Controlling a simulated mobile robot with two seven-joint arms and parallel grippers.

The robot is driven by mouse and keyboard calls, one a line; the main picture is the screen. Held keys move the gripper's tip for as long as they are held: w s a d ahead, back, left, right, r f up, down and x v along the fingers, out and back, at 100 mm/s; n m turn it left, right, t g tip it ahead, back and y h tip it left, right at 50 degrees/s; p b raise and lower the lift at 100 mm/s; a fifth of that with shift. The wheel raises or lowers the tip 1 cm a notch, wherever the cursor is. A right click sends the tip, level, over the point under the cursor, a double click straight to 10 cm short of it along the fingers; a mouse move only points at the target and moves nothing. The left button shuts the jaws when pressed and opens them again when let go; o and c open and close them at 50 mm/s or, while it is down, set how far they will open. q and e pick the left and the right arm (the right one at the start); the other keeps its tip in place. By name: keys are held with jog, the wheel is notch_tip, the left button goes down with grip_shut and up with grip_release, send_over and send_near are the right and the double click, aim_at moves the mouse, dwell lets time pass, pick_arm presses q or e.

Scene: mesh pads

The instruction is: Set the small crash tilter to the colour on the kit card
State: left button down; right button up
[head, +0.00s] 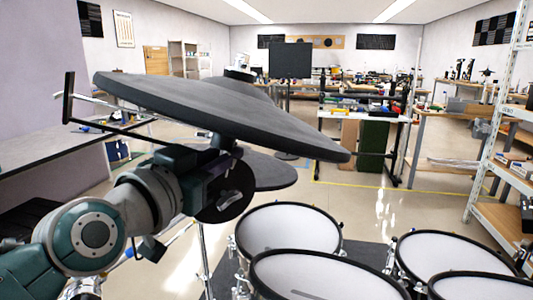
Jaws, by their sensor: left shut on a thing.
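A large dark grey cymbal pad (210,103) tilts down to the right across the upper left of the head view. A smaller dark pad (272,172) shows partly behind and below it. My left gripper (228,155) is shut beneath the large pad, apparently on the tilter under it. The pad and my wrist hide most of the tilter, so its colour setting cannot be read. I cannot tell whether this pad is the small crash. No kit card can be made out for certain. My right gripper is not in view.
Several white mesh drum pads (290,229) with black rims stand low in front, on a dark mat (372,258). A shelf rack (512,178) stands at the right. A grey table (50,150) is at the left. Clear floor (385,207) lies beyond the drums.

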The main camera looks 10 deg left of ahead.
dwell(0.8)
pick_arm(q)
jog(key=b, duration=0.1)
jog(key=t+b, duration=0.1)
jog(key=b, duration=0.1)
jog(key=shift+s+a+f+n, duration=0.1)
jog(key=shift+a+f+n, duration=0.15)
jog(key=shift+n, duration=0.15)
jog(key=shift+r+b, duration=0.15)
jog(key=shift+b, duration=0.15)
jog(key=shift+s+r+t, duration=0.1)
jog(key=shift+r+t, duration=0.15)
jog(key=shift+t, duration=0.05)
jog(key=c, duration=0.9)
grip_release()
jog(key=shift+a, duration=0.1)
jog(key=shift+f, duration=0.1)
jog(key=p+v, duration=0.1)
jog(key=v, duration=0.9)
